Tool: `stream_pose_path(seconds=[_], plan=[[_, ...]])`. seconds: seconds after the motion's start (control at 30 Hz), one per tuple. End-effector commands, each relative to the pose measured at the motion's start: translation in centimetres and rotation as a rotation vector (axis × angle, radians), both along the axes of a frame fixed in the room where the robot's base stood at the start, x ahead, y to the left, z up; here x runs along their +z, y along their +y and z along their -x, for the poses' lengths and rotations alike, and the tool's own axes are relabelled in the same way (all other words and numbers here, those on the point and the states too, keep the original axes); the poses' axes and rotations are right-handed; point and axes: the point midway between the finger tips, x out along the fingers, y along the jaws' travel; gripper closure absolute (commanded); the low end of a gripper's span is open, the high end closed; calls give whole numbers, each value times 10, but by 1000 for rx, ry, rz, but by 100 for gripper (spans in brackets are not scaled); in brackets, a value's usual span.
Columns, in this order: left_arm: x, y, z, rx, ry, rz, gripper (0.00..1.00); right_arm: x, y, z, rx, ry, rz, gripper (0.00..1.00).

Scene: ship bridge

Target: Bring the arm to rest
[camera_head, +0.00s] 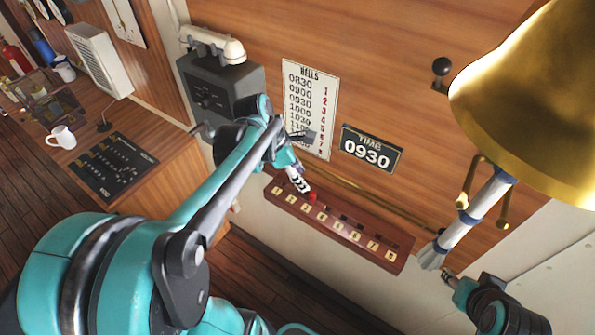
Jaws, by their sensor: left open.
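My left arm reaches in from the left, and its gripper (302,137) is open in front of the lower part of the bells chart (309,95). A white, dark-banded peg with a red end (298,181) is just below this gripper, at the low-numbered end of the wooden numbered rack (384,252). A gap between gripper and peg is hard to judge. My right gripper (447,274) is at lower right, close to the tassel of the bell rope (433,254). It is too small to tell whether its jaws are open or whether it touches the tassel.
A large brass bell (530,100) hangs at upper right with its rope below. A time sign (371,148) reads 0930. A grey telephone box (222,90) is on the wall behind my left arm. A desk at left holds a mug (61,137) and a black panel (113,166).

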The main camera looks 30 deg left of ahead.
Motion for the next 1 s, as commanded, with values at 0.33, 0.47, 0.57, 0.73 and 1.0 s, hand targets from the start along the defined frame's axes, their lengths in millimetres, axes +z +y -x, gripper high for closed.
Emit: stream_pose_path(seconds=[0.33, 0.47, 0.57, 0.73, 1.0], plan=[[18, 6, 5, 0, -1, 1, 59, 0, 0, 0, 0, 0, 0, 55], [18, 6, 5, 0, -1, 1, 59, 0, 0, 0, 0, 0, 0, 55], [18, 6, 5, 0, -1, 1, 59, 0, 0, 0, 0, 0, 0, 55], [19, 1, 7, -51, -20, -25, 59, 0, 0, 0, 0, 0, 0, 55], [19, -41, 40, -756, -271, -396, 59, 0, 0, 0, 0, 0, 0, 55]])
